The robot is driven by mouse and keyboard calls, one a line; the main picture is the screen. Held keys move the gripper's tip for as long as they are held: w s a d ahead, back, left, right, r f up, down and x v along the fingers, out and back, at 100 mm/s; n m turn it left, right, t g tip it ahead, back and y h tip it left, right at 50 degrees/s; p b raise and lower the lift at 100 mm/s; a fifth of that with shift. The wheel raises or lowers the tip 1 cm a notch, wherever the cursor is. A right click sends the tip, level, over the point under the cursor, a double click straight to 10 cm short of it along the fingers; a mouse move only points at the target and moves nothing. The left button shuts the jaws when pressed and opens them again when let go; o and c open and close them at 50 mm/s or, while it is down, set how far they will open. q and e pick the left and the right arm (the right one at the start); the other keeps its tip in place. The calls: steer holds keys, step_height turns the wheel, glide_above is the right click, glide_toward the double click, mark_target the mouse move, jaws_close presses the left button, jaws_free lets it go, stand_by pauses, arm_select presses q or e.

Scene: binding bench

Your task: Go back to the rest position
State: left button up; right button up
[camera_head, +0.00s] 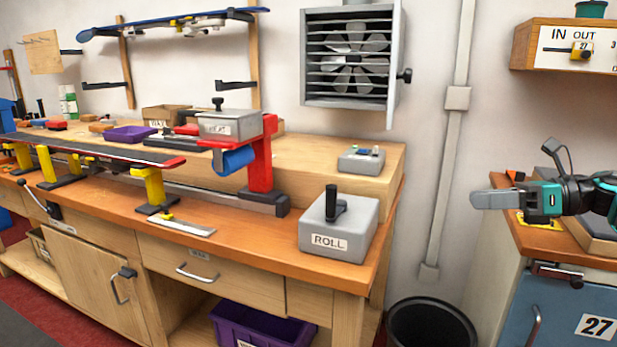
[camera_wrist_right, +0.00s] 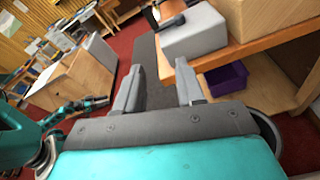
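My right gripper (camera_head: 478,200) comes in from the right in the head view, level above the right-hand cabinet top and reaching past its left edge. In the right wrist view, its two grey fingers stand wide apart with nothing between them (camera_wrist_right: 158,70). My left gripper is outside the head view. A teal arm with a small dark gripper (camera_wrist_right: 95,103) shows at the left of the wrist view and looks like my left one. It is too small there to tell if its fingers are apart.
The wooden bench (camera_head: 255,251) fills the left and middle, with a grey ROLL box (camera_head: 334,242) at its right end. A black bin (camera_head: 432,325) stands between bench and blue cabinet (camera_head: 560,306). A purple crate (camera_head: 258,325) sits under the bench.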

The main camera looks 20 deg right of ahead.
steer(key=a+f+m+t+h, duration=0.65)
steer(key=a+f+m, duration=1.35)
steer(key=f+m, duration=0.4)
steer(key=s+a+f+m+g+h, duration=0.1)
steer(key=s+a+f+m+g, duration=0.2)
steer(key=s+a+f+m, duration=0.35)
steer(key=s+a+f+m+g+h, duration=0.2)
steer(key=s+a+f+m, duration=0.2)
steer(key=s+a+m, duration=0.35)
arm_select(q)
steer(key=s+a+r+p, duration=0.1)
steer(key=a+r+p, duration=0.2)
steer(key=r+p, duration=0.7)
steer(key=p, duration=0.4)
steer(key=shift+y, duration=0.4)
arm_select(e)
steer(key=s+d+r+m, duration=0.2)
steer(key=s+d+r, duration=0.1)
steer(key=r, duration=0.6)
steer(key=shift+d+r+h, duration=0.35)
steer(key=shift+d, duration=0.1)
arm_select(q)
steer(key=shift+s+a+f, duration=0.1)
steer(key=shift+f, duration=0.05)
arm_select(e)
steer(key=shift+g, duration=0.25)
steer(key=shift+w, duration=0.1)
